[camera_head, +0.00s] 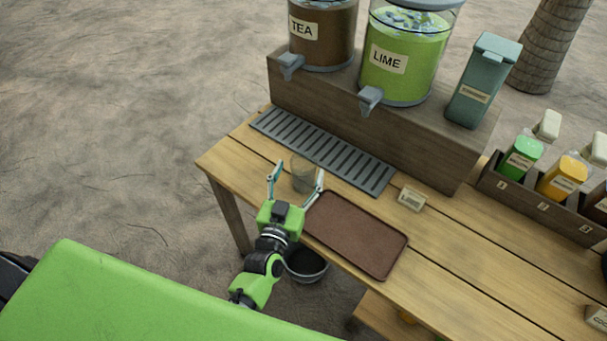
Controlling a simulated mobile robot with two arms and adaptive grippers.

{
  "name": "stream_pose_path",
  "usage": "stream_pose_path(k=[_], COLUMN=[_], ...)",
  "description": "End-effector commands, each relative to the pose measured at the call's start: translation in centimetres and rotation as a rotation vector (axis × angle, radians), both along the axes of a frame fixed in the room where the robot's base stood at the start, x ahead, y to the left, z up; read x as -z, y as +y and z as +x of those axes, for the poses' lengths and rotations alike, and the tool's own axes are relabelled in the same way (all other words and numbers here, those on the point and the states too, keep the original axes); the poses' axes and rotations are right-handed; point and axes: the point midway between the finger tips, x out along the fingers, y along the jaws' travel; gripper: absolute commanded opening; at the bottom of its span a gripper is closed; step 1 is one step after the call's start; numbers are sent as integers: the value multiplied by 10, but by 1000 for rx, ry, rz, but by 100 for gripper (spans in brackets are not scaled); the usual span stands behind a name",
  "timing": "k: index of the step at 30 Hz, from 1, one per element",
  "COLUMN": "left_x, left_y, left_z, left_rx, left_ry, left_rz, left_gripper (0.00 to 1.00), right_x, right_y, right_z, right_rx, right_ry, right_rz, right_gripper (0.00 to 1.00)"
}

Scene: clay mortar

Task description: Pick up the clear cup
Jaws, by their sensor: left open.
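The clear cup (302,173) stands upright on the wooden table (237,150), just in front of the grey slotted drip tray (322,150). My left gripper (297,180) is open at the cup, with one finger on the left and one on the right of it. The cup's lower part lies between or just beyond the fingertips; I cannot tell if they touch it. My right gripper is not in view.
A brown tray (355,235) lies right of the gripper. Behind the drip tray, a wooden riser (420,150) holds the tea dispenser (325,40), the lime dispenser (405,60) and a teal container (482,85). A dark bowl (306,262) is below the table edge.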

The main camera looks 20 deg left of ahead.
Motion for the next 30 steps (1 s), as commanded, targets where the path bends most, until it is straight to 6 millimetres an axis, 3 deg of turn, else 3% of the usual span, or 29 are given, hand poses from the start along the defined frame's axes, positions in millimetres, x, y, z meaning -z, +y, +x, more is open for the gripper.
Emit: stream_pose_path(k=[9,18,23,30], left_x=[4,6,6,6], left_y=[2,2,2,2], left_z=[43,47,47,47], left_rx=[-1,-1,-1,-1], left_ry=[-1,0,0,0], left_rz=[1,1,1,1], left_gripper=[67,67,28,27], right_x=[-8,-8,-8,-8], right_y=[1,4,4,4], right_z=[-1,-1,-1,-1], right_rx=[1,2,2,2], right_ry=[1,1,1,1], right_rz=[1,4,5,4], right_gripper=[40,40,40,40])
